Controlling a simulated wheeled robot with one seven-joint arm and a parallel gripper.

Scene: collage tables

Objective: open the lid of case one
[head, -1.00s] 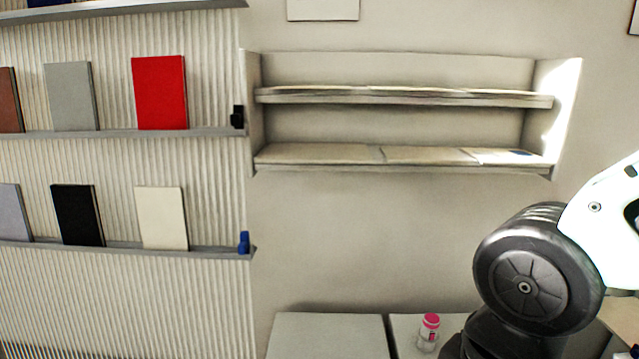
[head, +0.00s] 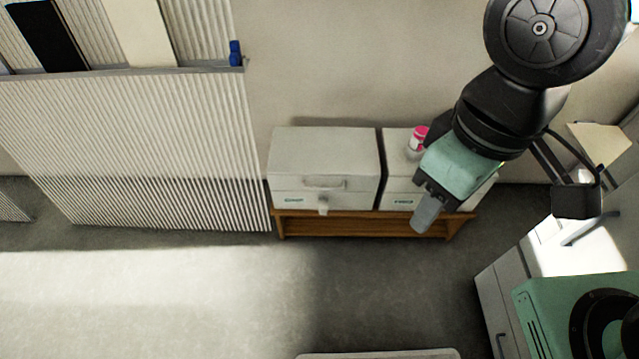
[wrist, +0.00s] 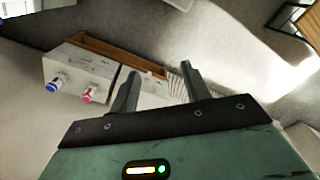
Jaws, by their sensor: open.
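Two pale cases stand side by side on a low wooden bench (head: 350,226). The left case (head: 322,150) has its lid down, with a handle (head: 325,184) and a small catch (head: 323,206) on the front; its green label is too small to read surely. The right case (head: 397,175) is partly hidden by my arm. In the wrist view, the right case (wrist: 82,70) is at the left, and part of the left case (wrist: 152,87) shows between the fingers. My gripper (head: 426,214) is open and empty, in front of the right case, apart from both; it also shows in the wrist view (wrist: 158,80).
A pink-capped bottle (head: 418,138) stands on the right case; a blue-capped bottle (wrist: 57,82) is beside it in the wrist view. A ribbed panel (head: 150,150) stands left of the bench. Floor (head: 200,290) in front is clear. A white cabinet (head: 500,300) is at lower right.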

